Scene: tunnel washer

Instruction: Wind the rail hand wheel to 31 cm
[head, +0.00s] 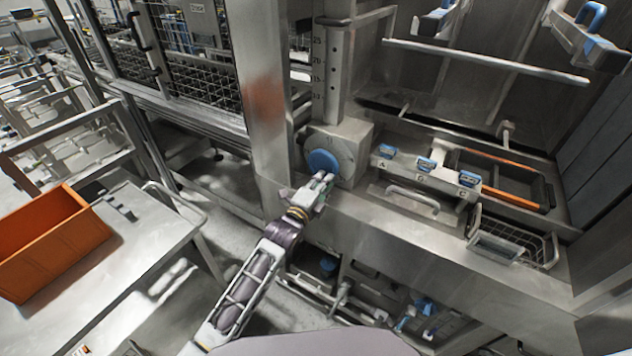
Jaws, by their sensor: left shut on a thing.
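The rail hand wheel (324,162) is a blue round knob on the front of a grey metal box (352,150) at the foot of a steel column. My left gripper (324,180) is at the lower edge of the knob, shut on it as far as the view shows; the fingertips partly cover the contact. Above the box, a vertical scale (318,70) on the column carries numbers. The marks are small, and I cannot tell the height that is set. My right gripper is not in view.
To the right of the box are several blue latches (426,164), a dark tray with an orange edge (500,180) and a wire basket (512,242). An orange crate (50,240) stands on the metal table at left. Steel bars cross the upper right.

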